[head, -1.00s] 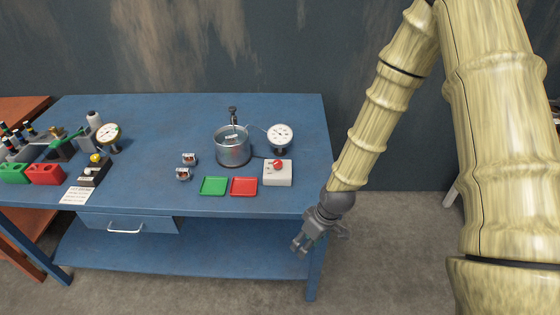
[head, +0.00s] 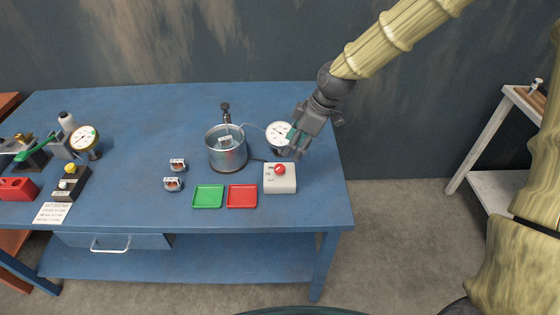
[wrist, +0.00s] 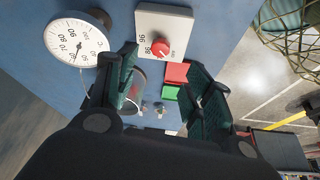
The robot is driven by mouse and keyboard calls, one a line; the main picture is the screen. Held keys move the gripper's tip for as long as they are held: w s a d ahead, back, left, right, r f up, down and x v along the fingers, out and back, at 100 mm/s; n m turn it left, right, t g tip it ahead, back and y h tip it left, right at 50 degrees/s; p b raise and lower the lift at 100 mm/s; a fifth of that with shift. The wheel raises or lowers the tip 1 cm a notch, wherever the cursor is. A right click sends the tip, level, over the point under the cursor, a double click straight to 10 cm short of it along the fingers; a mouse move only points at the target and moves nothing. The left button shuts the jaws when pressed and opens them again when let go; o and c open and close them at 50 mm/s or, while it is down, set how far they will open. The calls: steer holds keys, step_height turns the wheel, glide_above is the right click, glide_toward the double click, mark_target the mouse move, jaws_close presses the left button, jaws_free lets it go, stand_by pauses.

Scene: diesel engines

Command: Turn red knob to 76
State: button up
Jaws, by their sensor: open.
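The red knob (head: 280,170) sits on top of a white control box (head: 283,185) near the right end of the blue table. In the wrist view the knob (wrist: 160,47) shows on the white box (wrist: 175,22), with a printed scale reading 86 and 96 beside it. The knob's exact setting is too small to tell. My gripper (head: 292,150) is above and slightly behind the box, in front of the dial gauge. In the wrist view its dark green fingers (wrist: 160,90) are spread apart and empty, and the knob is beyond them, untouched.
A white dial gauge (head: 276,133) stands behind the box; a metal pot (head: 227,155) stands to its left. Green (head: 208,197) and red (head: 242,197) trays lie left of the box. Two small metal parts (head: 173,184) lie farther left. The table's right edge is close.

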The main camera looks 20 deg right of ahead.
mark_target(280, 167)
steer(key=shift+p+x, duration=0.95)
steer(key=shift+x, duration=4)
steer(key=shift+d, duration=0.1)
steer(key=shift+c, duration=0.3)
steer(key=c, duration=0.9)
